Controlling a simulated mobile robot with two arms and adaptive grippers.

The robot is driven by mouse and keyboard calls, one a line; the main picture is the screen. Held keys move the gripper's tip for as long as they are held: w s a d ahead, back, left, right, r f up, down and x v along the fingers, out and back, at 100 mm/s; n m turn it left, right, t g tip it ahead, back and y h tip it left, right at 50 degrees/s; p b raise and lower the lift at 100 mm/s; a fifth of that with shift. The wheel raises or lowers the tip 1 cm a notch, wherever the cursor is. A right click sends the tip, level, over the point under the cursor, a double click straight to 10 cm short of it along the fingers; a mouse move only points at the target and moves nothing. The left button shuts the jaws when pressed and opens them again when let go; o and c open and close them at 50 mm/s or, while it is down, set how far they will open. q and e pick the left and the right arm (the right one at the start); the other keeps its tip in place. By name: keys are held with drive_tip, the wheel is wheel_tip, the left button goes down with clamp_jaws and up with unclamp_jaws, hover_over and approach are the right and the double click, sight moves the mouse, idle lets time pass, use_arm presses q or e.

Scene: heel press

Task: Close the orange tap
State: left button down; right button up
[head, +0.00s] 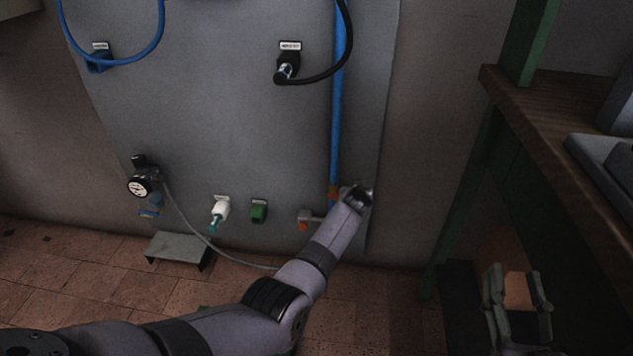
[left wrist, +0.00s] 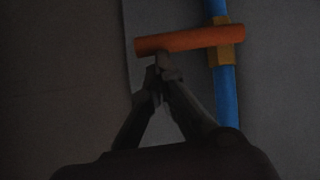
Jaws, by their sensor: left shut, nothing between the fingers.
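The orange tap handle (left wrist: 190,39) lies nearly level, crosswise to the upright blue pipe (left wrist: 226,95), in the left wrist view. Its brass-coloured valve body (left wrist: 226,54) sits on the pipe, at the handle's right end. My left gripper (left wrist: 163,68) is shut and empty. Its tips are just below the handle's left half in that view; I cannot tell if they touch it. In the head view a bit of the orange tap (head: 333,191) shows beside my left wrist, which hides the rest. My right gripper (head: 518,302) is open and empty at the lower right, away from the tap.
A grey wall panel (head: 230,110) carries the blue pipe, a black hose (head: 335,65), a blue hose (head: 158,40), a gauge (head: 141,185) and white and green fittings (head: 259,211). A wooden bench (head: 560,140) on green legs stands right. A small metal step (head: 178,249) is on the tiled floor.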

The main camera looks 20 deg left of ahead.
use_arm(q)
drive_tip(key=v, duration=0.7)
drive_tip(key=shift+s+r, duration=0.15)
drive_tip(key=shift+s, duration=0.05)
idle(0.3)
drive_tip(key=shift+d, duration=0.1)
